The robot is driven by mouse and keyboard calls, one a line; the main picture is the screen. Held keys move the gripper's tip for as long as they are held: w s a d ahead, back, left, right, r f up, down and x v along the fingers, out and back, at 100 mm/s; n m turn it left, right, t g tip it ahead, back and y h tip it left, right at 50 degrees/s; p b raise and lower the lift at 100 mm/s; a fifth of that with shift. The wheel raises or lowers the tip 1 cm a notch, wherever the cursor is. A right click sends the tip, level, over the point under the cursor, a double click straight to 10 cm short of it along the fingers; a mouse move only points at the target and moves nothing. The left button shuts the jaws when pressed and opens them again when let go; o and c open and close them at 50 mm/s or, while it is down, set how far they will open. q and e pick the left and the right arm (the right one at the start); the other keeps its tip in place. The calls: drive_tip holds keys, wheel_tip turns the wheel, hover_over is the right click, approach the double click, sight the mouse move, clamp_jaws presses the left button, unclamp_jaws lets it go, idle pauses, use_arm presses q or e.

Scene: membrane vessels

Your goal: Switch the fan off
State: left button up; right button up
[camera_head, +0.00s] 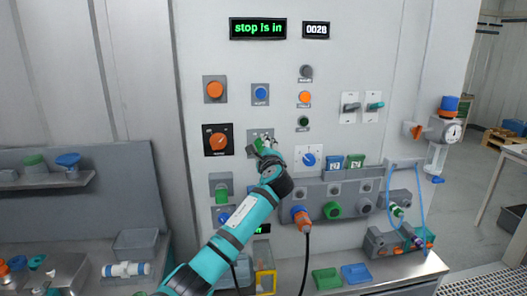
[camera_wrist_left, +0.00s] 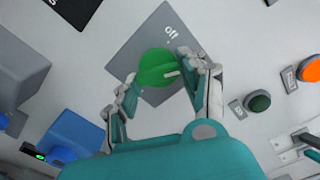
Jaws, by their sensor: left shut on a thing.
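A green rotary knob (camera_wrist_left: 155,68) sits on a grey square plate (camera_wrist_left: 158,22) on the wall panel, with the word "Off" on the plate near the knob. A pale pointer mark on the knob does not point at that word in the left wrist view. My left gripper (camera_wrist_left: 165,85) is shut on the knob, one finger on each side. In the head view my left gripper (camera_head: 266,146) covers much of the knob (camera_head: 259,145). I see no readable fan label. My right gripper is not in view.
An orange rotary switch (camera_head: 217,140) is left of the knob, and a blue dial (camera_head: 309,160) is to its right. A blue button (camera_head: 261,93) is above. A display (camera_head: 258,28) reads "stop is in". Connectors line a grey box (camera_head: 300,188) below.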

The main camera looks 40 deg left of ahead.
use_arm(q)
drive_tip(key=shift+n+b, duration=4.55)
drive_tip(key=shift+n, duration=0.95)
drive_tip(key=o, duration=1.2)
drive_tip(key=shift+r, duration=0.1)
